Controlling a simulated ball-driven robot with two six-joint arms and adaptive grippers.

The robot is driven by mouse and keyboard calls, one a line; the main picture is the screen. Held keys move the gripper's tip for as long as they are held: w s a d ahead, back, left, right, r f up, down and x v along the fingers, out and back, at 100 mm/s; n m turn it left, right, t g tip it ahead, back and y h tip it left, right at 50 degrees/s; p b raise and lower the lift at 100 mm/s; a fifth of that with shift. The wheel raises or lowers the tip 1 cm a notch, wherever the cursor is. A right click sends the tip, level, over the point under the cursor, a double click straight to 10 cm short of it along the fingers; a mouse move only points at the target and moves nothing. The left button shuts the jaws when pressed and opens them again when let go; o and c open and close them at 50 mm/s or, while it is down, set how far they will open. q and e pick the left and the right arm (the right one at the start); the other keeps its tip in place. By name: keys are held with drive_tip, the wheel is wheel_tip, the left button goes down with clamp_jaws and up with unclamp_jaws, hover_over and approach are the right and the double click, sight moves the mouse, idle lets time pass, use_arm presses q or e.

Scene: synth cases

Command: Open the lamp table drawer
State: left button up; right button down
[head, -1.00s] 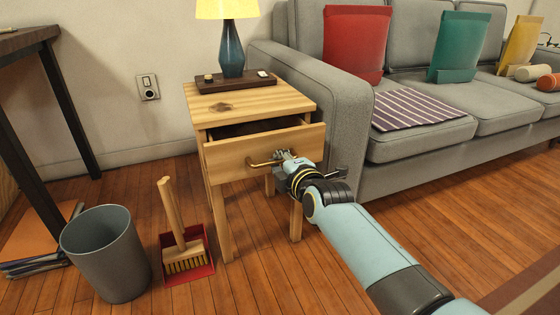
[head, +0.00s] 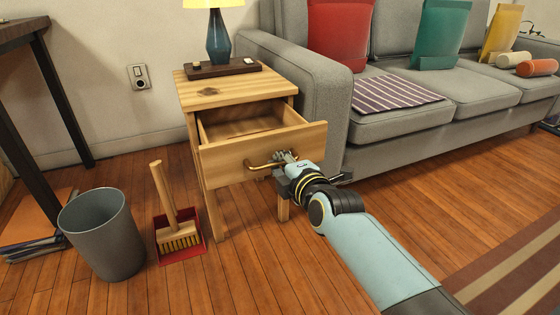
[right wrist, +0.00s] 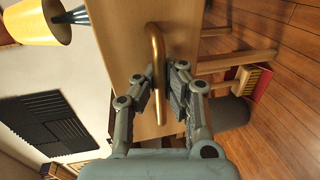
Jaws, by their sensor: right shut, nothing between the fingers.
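The wooden lamp table (head: 212,96) stands left of the sofa. Its drawer (head: 225,162) is pulled well out, and the empty-looking inside shows behind the front panel. A curved brass handle (head: 258,165) is on the drawer front; the handle also shows in the right wrist view (right wrist: 156,45). My right gripper (head: 284,157) is at the right part of this handle. In the right wrist view its fingers (right wrist: 158,77) lie on either side of the handle bar, shut with no firm hold on it. My left gripper is not in view.
A blue lamp (head: 219,40) stands on a dark tray (head: 200,73) on the tabletop. A grey bin (head: 103,240) and a red dustpan (head: 192,253) with a brush stand on the floor at left. The grey sofa (head: 325,85) is close at right. Floor before the drawer is clear.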

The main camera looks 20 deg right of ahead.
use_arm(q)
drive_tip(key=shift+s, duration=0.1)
use_arm(e)
drive_tip(key=c, duration=2)
unclamp_jaws()
drive_tip(key=shift+c, duration=0.2)
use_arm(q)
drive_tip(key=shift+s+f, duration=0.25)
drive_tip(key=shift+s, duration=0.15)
use_arm(e)
drive_tip(key=o, duration=0.7)
drive_tip(key=shift+c, duration=0.2)
drive_tip(key=shift+s, duration=0.25)
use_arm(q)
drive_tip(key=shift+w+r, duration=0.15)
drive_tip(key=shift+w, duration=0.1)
use_arm(e)
drive_tip(key=v, duration=1.1)
drive_tip(key=shift+s, duration=0.2)
